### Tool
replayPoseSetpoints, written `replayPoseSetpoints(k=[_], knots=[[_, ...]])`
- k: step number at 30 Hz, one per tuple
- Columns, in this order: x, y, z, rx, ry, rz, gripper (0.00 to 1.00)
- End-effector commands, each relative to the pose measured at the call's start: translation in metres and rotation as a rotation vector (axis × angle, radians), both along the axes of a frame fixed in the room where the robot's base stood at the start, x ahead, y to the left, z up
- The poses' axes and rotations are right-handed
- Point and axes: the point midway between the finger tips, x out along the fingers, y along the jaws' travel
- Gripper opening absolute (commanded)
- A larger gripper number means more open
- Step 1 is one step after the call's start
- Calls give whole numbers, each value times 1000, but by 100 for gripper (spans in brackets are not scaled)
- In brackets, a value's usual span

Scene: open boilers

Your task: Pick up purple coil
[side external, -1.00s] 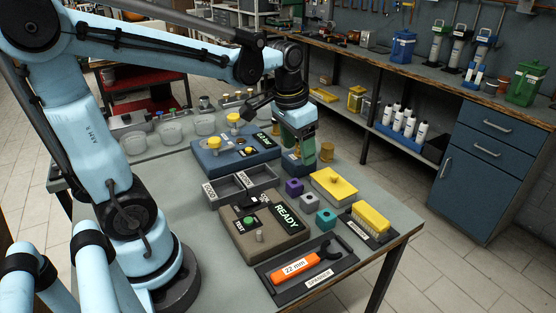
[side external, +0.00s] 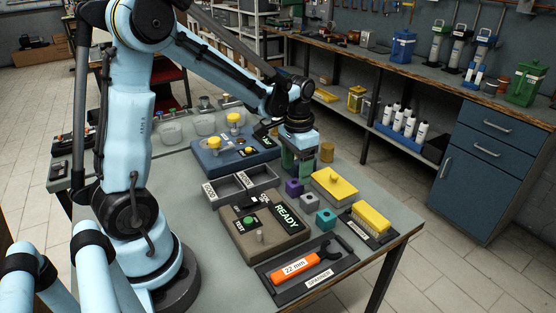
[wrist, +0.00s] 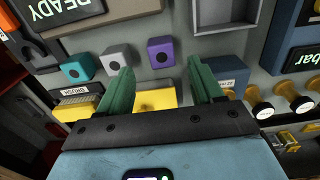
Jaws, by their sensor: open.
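The purple coil (side external: 293,187) is a small cube with a dark round hole, standing on the grey table. It also shows in the wrist view (wrist: 161,52), upper middle, ahead of and between my fingertips. My gripper (side external: 297,166) has green fingers, spread apart with nothing between them, pointing down just behind the purple coil in the side view. In the wrist view my gripper (wrist: 161,70) is open, one finger on each side of the line to the coil. No touch with the coil shows.
A grey cube (side external: 309,201) and a teal cube (side external: 325,218) stand in a row with the coil. A yellow plate with a knob (side external: 336,186) lies right of it. A blue block (wrist: 224,72) is close to one finger.

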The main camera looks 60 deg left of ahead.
Motion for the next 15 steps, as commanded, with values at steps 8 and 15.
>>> replayPoseSetpoints(k=[8,15], knots=[[0,2,-21,0,0,1,66],[0,3,-49,0,-1,0,66]])
